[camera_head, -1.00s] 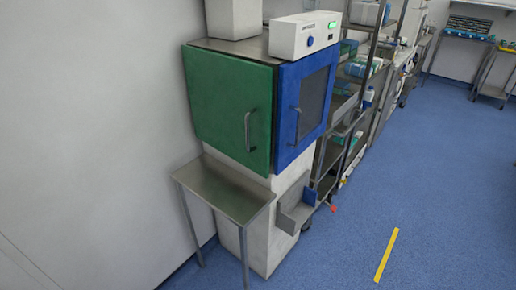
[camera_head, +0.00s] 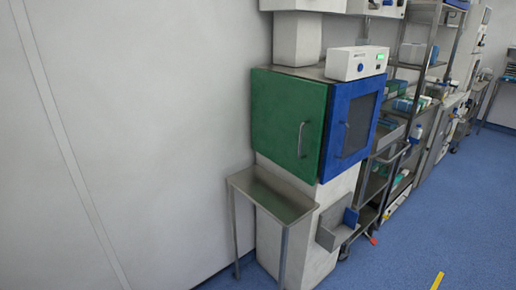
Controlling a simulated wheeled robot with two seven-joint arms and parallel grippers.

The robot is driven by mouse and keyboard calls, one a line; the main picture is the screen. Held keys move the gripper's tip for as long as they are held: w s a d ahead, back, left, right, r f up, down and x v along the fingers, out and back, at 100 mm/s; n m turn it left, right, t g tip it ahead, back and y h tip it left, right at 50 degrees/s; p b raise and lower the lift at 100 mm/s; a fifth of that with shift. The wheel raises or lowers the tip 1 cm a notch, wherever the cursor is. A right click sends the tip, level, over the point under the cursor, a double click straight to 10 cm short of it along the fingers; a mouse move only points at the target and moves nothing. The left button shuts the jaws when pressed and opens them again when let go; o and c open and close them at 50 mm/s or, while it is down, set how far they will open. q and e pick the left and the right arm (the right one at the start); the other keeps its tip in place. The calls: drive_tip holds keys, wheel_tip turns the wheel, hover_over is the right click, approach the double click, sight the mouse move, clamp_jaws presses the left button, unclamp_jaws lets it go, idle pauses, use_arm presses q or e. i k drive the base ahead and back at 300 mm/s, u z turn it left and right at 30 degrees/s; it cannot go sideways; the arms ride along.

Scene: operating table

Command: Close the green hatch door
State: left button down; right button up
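The green hatch door (camera_head: 286,112) is on the left-hand front face of a metal hatch cabinet against the white wall. It has a vertical grey handle (camera_head: 301,139) near its right edge. The door looks flush with the cabinet or nearly so; I cannot tell whether a small gap remains. A blue door (camera_head: 337,136) with a dark window and its own handle is on the adjoining face to the right. Neither of my grippers shows in the head view.
A small metal side table (camera_head: 272,198) stands below the green door. A white control box (camera_head: 357,63) with a green display sits on top of the cabinet. Loaded metal shelving (camera_head: 412,70) stands to the right.

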sight(288, 112)
drive_tip(key=z, duration=0.2)
drive_tip(key=i, duration=0.8)
drive_tip(key=z, duration=0.55)
